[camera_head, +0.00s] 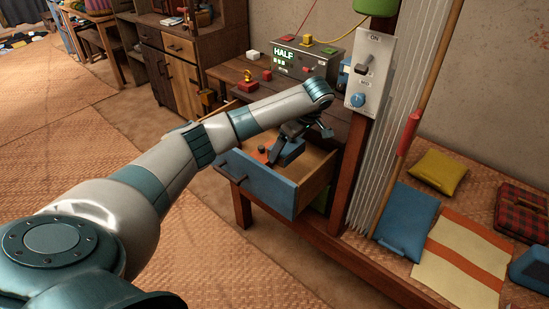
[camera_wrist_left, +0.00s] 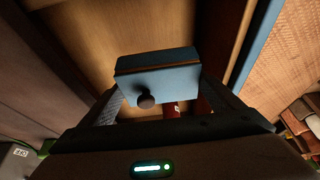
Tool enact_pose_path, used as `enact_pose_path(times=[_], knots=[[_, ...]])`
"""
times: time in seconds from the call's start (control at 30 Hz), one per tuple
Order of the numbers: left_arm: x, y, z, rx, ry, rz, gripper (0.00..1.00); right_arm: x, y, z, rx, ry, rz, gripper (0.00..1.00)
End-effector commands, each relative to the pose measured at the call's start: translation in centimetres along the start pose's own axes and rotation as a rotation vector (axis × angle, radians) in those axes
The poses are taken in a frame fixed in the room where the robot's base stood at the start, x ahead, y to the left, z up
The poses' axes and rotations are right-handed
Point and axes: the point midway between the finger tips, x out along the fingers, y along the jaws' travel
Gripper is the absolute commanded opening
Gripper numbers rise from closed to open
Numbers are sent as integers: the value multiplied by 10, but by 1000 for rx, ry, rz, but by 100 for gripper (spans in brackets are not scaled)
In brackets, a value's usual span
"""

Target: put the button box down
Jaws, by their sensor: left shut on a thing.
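The button box is a small blue box (camera_wrist_left: 160,75) with a dark round knob on its face. In the left wrist view it sits between the two fingers of my left gripper (camera_wrist_left: 160,105). In the head view the box (camera_head: 291,153) shows at my left gripper (camera_head: 282,146), within the outline of the open blue-fronted drawer (camera_head: 262,185). The gripper is shut on it. The gripper partly hides the box, and I cannot tell whether the box touches the drawer floor. My right gripper is not in view.
A console reading HALF (camera_head: 300,61) stands on the wooden desk behind the drawer. A wooden post with a switch panel (camera_head: 370,72) rises right of it. A woven platform at the right holds a yellow cushion (camera_head: 438,171) and a blue cushion (camera_head: 406,220).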

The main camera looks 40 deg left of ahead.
Motion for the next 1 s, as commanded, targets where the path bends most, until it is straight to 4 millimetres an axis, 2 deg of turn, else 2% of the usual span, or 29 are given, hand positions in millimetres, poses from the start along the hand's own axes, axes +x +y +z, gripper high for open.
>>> enact_pose_path(times=[0.47, 0.8, 1.0], knots=[[5, 0, 1, -1, 0, 0, 57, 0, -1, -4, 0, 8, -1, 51], [47, -1, 19, 0, 0, -2, 57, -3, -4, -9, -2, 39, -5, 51], [59, 0, 24, -1, 0, 1, 57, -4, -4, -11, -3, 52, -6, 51]])
